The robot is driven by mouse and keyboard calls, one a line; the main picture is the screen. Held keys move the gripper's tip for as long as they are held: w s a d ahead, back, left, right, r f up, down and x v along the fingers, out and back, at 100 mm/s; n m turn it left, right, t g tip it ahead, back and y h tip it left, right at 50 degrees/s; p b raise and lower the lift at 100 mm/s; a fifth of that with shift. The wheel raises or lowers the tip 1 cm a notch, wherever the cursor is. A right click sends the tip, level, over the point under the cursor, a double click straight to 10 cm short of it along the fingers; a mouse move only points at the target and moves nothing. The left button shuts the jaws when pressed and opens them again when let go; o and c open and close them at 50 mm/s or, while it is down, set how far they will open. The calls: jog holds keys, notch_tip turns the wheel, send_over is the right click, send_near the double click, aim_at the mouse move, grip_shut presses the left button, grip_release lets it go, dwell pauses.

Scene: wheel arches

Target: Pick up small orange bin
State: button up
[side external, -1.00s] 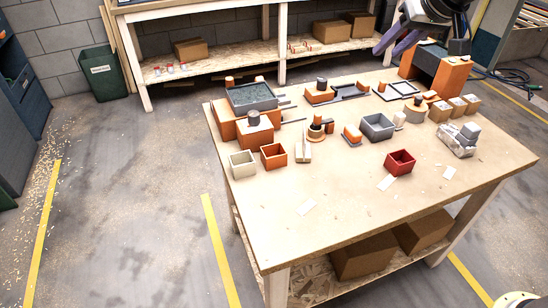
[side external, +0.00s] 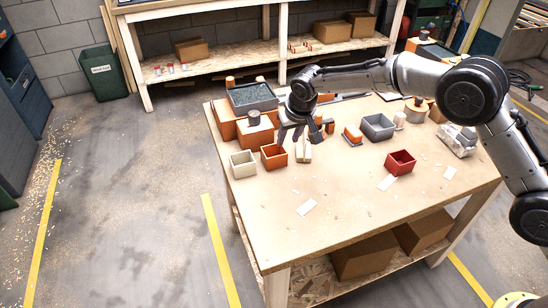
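The small orange bin (side external: 273,158) is an open-topped box standing upright on the wooden table (side external: 330,205), near its left front edge. My gripper (side external: 298,138) is just behind and to the right of the orange bin, a little above the table and apart from the bin as far as I can see. Its dark fingers point down and look spread, with nothing seen between them. My arm reaches in from the right and hides part of the table's back.
A cream bin (side external: 242,166) stands close on the left of the orange bin, and an orange block (side external: 254,135) stands behind it. A pale slotted piece (side external: 303,153) is close on the right. A red bin (side external: 400,163) and a grey bin (side external: 378,127) stand farther right. The front of the table is mostly clear.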

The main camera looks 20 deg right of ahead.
aim_at(284, 151)
jog(key=x, duration=0.4)
jog(key=shift+w+f, duration=0.1)
jog(key=shift+w+d+x, duration=0.1)
jog(key=shift+d+x, duration=0.05)
jog(key=shift+x, duration=1.15)
jog(key=shift+w+d+x, duration=0.1)
jog(key=shift+x, duration=1.2)
grip_shut()
